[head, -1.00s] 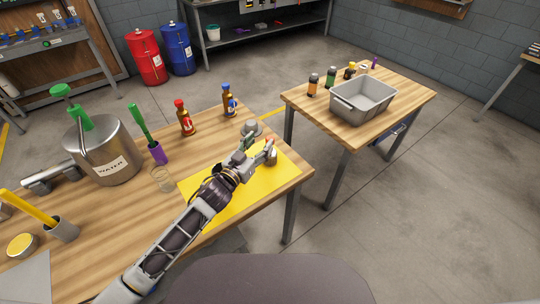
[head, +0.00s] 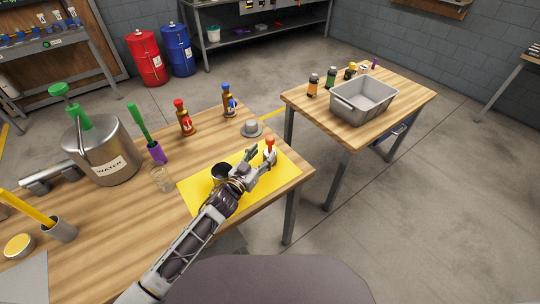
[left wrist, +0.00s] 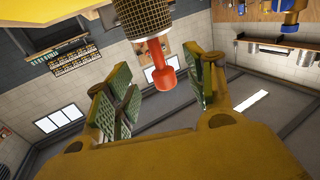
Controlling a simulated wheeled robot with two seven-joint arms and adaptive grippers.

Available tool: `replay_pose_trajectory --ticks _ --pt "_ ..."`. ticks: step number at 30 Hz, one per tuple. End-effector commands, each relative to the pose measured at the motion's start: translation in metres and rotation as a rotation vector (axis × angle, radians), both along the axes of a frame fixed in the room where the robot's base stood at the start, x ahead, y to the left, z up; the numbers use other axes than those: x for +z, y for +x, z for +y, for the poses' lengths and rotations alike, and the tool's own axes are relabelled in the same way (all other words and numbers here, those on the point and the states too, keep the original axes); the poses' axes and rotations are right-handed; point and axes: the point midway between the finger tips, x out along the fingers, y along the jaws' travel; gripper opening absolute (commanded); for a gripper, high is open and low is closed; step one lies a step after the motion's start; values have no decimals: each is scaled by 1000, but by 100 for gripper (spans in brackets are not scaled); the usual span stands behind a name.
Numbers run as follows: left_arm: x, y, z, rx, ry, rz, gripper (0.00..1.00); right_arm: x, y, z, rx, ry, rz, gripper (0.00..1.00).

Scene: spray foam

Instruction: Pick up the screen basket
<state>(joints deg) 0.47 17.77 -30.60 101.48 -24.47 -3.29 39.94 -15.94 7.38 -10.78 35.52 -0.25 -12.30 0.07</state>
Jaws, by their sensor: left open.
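The screen basket, a dark mesh cylinder (left wrist: 140,18) with a red handle (left wrist: 158,68), shows in the left wrist view. In the head view its orange-red handle (head: 270,142) stands up near the far right part of the yellow mat (head: 208,196); its body is mostly hidden by my gripper. My left gripper (head: 261,156) is open beside it, reaching from the near left. My right gripper is not in view.
A dark round cup (head: 221,173) stands on the mat beside my left wrist. A grey hat-shaped piece (head: 252,128) sits behind the mat. Bottles, a glass (head: 161,179) and a metal water can (head: 103,155) stand left. A grey bin (head: 364,98) is on the other table.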

Motion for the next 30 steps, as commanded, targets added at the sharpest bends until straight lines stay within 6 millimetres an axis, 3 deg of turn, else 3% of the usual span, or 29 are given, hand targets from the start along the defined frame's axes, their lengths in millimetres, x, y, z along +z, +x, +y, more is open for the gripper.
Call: replay_pose_trajectory --ticks 14,30 --pt "1 6 -4 -1 -1 -1 54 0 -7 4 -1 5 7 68" --pt "1 45 -27 0 0 -2 54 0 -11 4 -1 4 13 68"
